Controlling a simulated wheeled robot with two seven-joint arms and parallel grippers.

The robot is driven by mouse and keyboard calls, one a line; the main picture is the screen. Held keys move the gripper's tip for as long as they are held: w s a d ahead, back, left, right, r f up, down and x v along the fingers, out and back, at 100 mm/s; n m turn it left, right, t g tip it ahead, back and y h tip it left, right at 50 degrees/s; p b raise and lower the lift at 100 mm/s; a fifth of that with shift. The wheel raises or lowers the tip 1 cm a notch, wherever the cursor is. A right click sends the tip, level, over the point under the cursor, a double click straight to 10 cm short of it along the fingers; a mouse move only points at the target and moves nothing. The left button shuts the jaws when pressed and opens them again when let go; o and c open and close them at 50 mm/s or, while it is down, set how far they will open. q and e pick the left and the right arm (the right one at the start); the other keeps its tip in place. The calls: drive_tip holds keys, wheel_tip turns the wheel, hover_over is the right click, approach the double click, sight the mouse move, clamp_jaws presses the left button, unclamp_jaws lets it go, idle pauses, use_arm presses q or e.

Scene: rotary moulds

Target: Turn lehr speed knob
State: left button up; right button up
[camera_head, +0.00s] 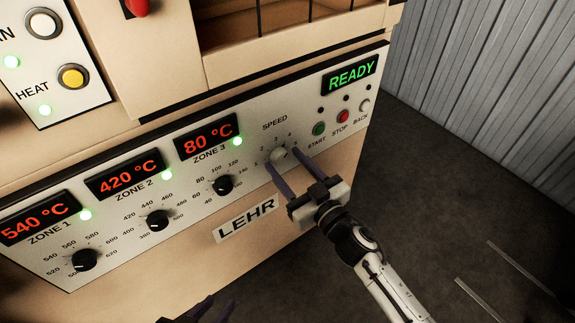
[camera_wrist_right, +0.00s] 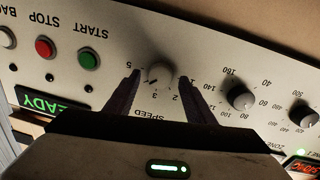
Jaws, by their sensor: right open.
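My right gripper (camera_head: 283,160) is open, with one dark finger on each side of the knob. In the right wrist view, the fingertips (camera_wrist_right: 158,77) show a gap to the knob on both sides. Which number the knob points at is too small to tell. My left gripper (camera_head: 220,303) is mostly cut off at the bottom edge of the head view.
Black zone knobs (camera_head: 223,185) line the panel left of the speed knob, below red temperature displays (camera_head: 125,173). Green start (camera_head: 319,129) and red stop (camera_head: 343,116) buttons sit to its right, below a READY display (camera_head: 350,76). Bare floor (camera_head: 450,190) lies right of the machine.

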drive_tip(key=c, duration=1.1)
drive_tip(key=shift+o, duration=0.2)
